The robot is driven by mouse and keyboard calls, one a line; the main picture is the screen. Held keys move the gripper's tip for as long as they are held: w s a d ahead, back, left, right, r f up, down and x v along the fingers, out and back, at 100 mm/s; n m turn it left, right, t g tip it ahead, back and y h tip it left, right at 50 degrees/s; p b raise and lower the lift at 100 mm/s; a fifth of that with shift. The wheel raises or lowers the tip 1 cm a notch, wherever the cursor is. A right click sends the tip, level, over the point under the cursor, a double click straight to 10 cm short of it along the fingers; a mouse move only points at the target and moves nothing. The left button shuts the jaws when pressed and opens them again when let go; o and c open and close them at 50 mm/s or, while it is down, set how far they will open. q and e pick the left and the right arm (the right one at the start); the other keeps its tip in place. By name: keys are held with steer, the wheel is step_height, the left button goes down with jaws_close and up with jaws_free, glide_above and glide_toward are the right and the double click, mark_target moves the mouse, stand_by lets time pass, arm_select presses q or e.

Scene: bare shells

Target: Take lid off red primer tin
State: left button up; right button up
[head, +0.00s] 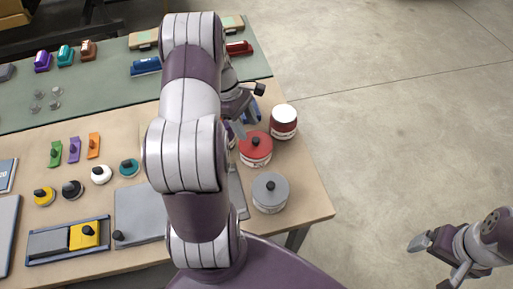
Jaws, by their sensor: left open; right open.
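The red tin (256,160) stands near the table's right edge, with a pale label on its side. Its red lid (246,149) with a black knob is on it. My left gripper (249,109) is open and empty, just beyond and slightly left of the red tin in the picture, apart from the knob. My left arm crosses the middle of the view and hides part of the table left of the tin. My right gripper (432,264) is open and empty, out over the floor at the lower right.
A dark red tin with a white top (284,114) stands close behind the red tin on the right. A grey-lidded tin (270,196) stands in front. Blue (145,66) and red (238,48) tools lie farther back. Several small knobbed items are at left. The right side is open floor.

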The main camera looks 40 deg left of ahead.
mark_target(256, 139)
arm_select(q)
steer(key=shift+w+d+f+p, duration=0.1)
steer(key=shift+d+f+p, duration=0.1)
steer(key=shift+f+p, duration=0.15)
steer(key=x, duration=0.2)
steer(key=p+x, duration=0.1)
steer(key=x, duration=0.1)
steer(key=shift+w, duration=0.35)
steer(key=shift+d+f, duration=0.1)
steer(key=shift+f, duration=0.2)
jaws_close()
steer(key=shift+r, duration=0.1)
